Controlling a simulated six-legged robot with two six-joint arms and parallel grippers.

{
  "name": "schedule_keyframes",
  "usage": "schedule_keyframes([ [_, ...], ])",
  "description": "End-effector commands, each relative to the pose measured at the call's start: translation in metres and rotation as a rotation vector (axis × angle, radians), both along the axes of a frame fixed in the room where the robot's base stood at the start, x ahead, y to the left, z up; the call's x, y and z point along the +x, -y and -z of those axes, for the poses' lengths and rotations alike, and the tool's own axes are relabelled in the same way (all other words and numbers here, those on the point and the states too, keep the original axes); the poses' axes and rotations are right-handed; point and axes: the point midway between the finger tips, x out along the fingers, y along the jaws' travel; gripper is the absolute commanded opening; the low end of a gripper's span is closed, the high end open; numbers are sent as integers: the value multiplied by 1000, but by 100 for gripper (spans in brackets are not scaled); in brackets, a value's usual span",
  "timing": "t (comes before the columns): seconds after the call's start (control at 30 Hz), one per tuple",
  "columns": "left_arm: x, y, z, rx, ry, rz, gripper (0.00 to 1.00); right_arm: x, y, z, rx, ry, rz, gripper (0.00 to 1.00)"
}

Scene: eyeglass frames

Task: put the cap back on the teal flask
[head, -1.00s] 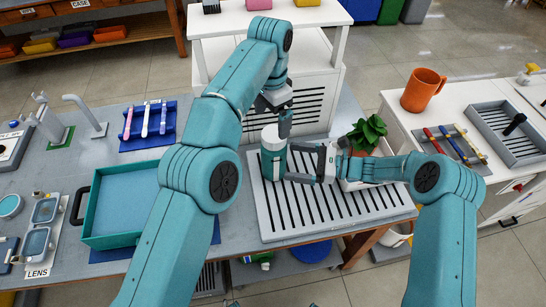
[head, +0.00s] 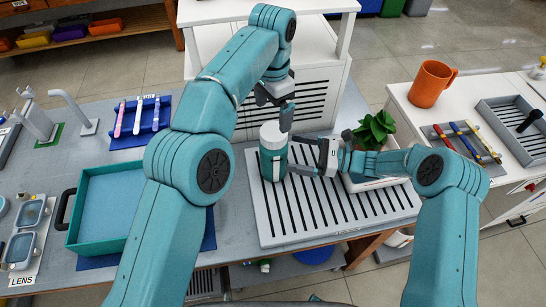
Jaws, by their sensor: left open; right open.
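The teal flask (head: 273,163) stands upright on the ribbed rack, with a pale band around it. A white cap (head: 272,133) shows on its top; I cannot tell whether it is fully seated. My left gripper (head: 275,112) is open, just above and behind the cap, fingers pointing down, with a small gap apparent. My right gripper (head: 299,157) is open at the flask's right side, its fingers level with the flask body. Whether the fingers touch the flask is unclear.
The ribbed rack (head: 335,215) is mostly bare in front. A potted plant (head: 374,130) stands close behind my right gripper. A teal tray (head: 100,245) lies left, and a white shelf unit (head: 325,70) stands behind. An orange mug (head: 430,84) is on the right counter.

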Motion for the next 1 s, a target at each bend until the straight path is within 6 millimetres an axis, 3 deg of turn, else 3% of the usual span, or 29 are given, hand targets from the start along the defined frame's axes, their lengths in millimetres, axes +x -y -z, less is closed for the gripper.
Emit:
schedule_keyframes([
  [0.5,3,1,1,0,-1,1,98,16,-65,0,0,0,-2,100],
  [0.9,4,0,1,0,-1,1,98,18,-73,0,0,-1,-1,100],
  [0.93,4,0,1,0,-1,1,98,18,-73,0,0,-1,-1,97],
  [1.0,3,0,1,0,-1,1,98,18,-73,0,0,0,0,74],
])
